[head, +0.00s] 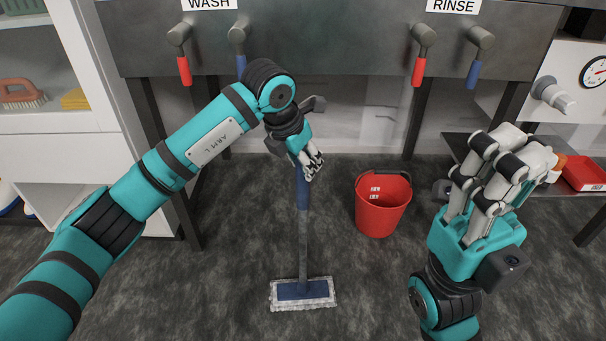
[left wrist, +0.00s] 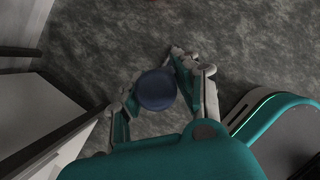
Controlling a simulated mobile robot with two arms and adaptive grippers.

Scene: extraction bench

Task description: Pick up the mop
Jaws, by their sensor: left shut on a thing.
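The mop (head: 303,240) stands nearly upright in the head view, with a blue and grey handle and a flat blue head with a pale fringe (head: 304,292) low on the dark floor. My left gripper (head: 310,168) is shut on the upper blue part of the handle. In the left wrist view the round blue handle end (left wrist: 156,90) sits between the fingers of my left gripper (left wrist: 160,88). Whether the mop head touches the floor is hard to tell. My right gripper (head: 497,165) is at the right, apart from the mop, its fingers raised and seemingly spread.
A red bucket (head: 378,208) stands on the floor right of the mop. Behind is the grey sink bench (head: 330,40) with red and blue tap levers. A shelf at the left holds a brush (head: 20,93) and a yellow sponge (head: 75,99). Floor around the mop head is clear.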

